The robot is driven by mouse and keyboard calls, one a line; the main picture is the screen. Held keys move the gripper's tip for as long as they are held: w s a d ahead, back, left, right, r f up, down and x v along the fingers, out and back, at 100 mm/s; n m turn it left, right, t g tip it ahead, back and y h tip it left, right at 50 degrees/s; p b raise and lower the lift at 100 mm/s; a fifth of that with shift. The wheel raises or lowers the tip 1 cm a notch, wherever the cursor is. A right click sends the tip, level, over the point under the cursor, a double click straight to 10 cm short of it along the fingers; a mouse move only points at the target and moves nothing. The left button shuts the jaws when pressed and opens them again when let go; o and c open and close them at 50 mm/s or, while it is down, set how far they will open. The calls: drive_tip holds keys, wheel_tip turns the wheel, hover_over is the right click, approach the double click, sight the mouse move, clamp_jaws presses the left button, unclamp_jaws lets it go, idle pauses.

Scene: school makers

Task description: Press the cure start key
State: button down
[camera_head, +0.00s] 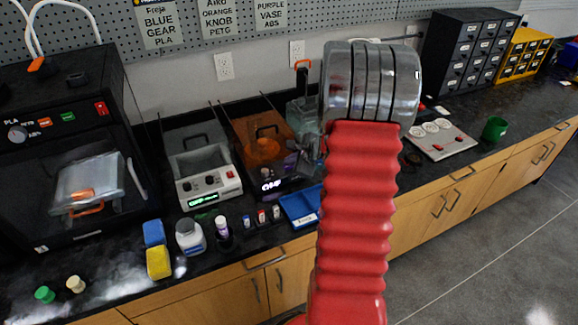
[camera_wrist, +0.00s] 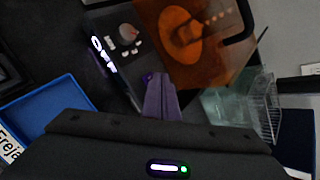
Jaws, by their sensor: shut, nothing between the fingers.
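The curing unit with an orange see-through hood (camera_head: 264,144) stands on the bench left of my red arm. Its lit display (camera_head: 272,185) is on the front. The wrist view shows the orange hood (camera_wrist: 190,35) large, with the display (camera_wrist: 103,54), a round dial and small keys (camera_wrist: 126,46) on the front panel. Which key starts the cure is too small to read. My gripper (camera_wrist: 151,78) is shut and empty, its purple fingers close to the panel's edge near the hood; contact cannot be told. In the head view my gripper (camera_head: 291,162) is partly hidden by my arm.
A grey unit (camera_head: 208,185) with a lit display stands left of the curing unit. A blue tray (camera_head: 300,206) lies in front, also in the wrist view (camera_wrist: 45,112). A clear container (camera_wrist: 262,105) is right of my fingers.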

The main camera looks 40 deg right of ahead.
sight(290, 169)
drive_tip(key=shift+r, duration=0.6)
idle(0.3)
wheel_tip(290, 169, up, 6)
idle(0.8)
idle(0.8)
